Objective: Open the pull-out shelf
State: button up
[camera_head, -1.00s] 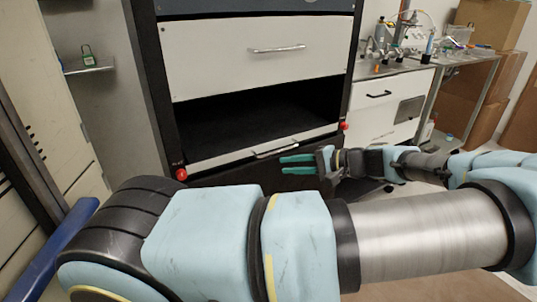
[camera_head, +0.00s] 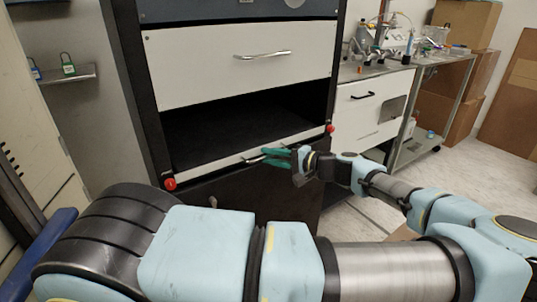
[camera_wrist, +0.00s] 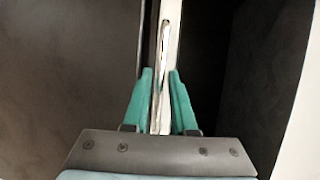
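The pull-out shelf (camera_head: 209,164) is a flat black board with a white front strip, low in the dark opening of the black cabinet. A silver bar handle (camera_head: 248,160) sits on that strip; it also shows in the wrist view (camera_wrist: 163,60). My gripper (camera_head: 265,156) has green fingers and is at the right part of the handle. In the wrist view the fingers (camera_wrist: 160,85) are apart, one on each side of the strip and handle. I see a gap beside the fingers, so they do not look closed on the handle.
A white drawer front (camera_head: 225,68) with its own handle is above the opening. Red knobs (camera_head: 170,184) mark the lower corners of the opening. A bench with lab equipment (camera_head: 385,72) stands at the right. A shelf with padlocks (camera_head: 68,76) is at the left.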

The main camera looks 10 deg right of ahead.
jog(key=shift+w+a, duration=0.25)
jog(key=shift+a, duration=0.05)
jog(key=shift+c, duration=0.2)
grip_shut()
jog(key=shift+f, duration=0.1)
dwell(1.0)
